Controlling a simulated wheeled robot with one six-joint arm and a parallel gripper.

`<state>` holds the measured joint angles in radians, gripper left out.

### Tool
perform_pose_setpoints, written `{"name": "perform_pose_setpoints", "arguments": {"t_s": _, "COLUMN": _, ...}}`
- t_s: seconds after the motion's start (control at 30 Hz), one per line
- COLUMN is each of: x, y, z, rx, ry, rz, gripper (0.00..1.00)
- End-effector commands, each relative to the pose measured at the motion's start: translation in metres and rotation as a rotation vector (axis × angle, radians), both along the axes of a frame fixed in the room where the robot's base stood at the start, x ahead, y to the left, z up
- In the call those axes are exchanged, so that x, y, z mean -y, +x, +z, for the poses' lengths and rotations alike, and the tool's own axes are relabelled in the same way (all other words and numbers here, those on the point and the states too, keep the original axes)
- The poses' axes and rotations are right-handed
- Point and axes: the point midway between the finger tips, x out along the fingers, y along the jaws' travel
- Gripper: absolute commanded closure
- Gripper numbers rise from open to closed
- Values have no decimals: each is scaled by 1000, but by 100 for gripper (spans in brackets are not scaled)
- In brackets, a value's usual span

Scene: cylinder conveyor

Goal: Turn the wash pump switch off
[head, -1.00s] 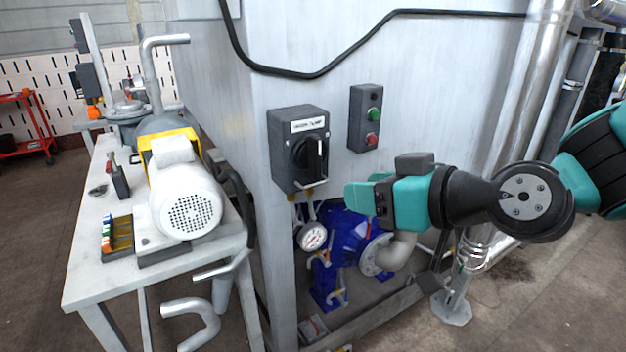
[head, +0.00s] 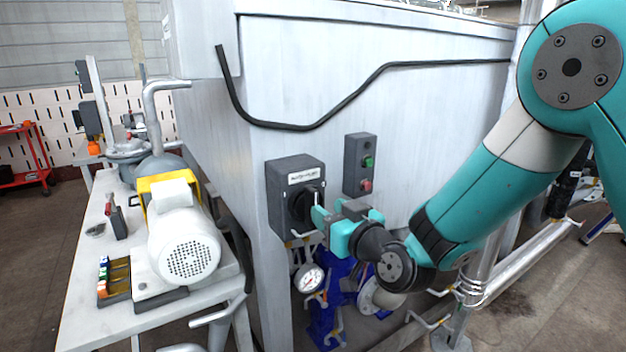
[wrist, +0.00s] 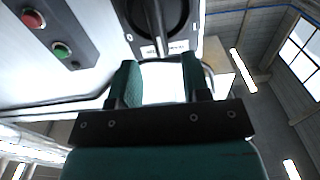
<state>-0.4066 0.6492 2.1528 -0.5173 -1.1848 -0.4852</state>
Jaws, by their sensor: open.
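The wash pump switch is a dark grey box (head: 284,178) with a white label and a black rotary knob (head: 299,204), mounted on the metal tank wall. My gripper (head: 322,222) is at the knob's right side in the head view and hides part of it. In the wrist view the knob (wrist: 156,20) shows at the top with its handle pointing down in the picture, between the lines of my two fingers. My gripper (wrist: 155,85) is open there, with nothing between the fingertips. I cannot tell whether a finger touches the knob.
A box with a green and a red button (head: 359,165) is right of the switch. A pressure gauge (head: 309,279) hangs below, near a blue pump (head: 338,300). A table (head: 85,280) with a white motor (head: 183,245) stands left. A black cable (head: 300,127) runs above.

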Motion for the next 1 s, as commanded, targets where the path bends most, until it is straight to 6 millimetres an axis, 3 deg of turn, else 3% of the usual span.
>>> {"name": "perform_pose_setpoints", "arguments": {"t_s": 0.03, "x": -7, "y": 8, "z": 7, "rx": -2, "ry": -1, "rz": 3, "gripper": 56}}
{"name": "perform_pose_setpoints", "arguments": {"t_s": 0.3, "x": -31, "y": 45, "z": 2, "rx": 0, "ry": 0, "rz": 2, "gripper": 56}}
{"name": "perform_pose_setpoints", "arguments": {"t_s": 0.73, "x": -37, "y": 54, "z": 0, "rx": 0, "ry": 0, "rz": 0, "gripper": 56}}
{"name": "perform_pose_setpoints", "arguments": {"t_s": 0.93, "x": -37, "y": 54, "z": 0, "rx": 0, "ry": 0, "rz": 0, "gripper": 100}}
{"name": "perform_pose_setpoints", "arguments": {"t_s": 1.0, "x": -37, "y": 54, "z": 0, "rx": 0, "ry": 0, "rz": 0, "gripper": 100}}
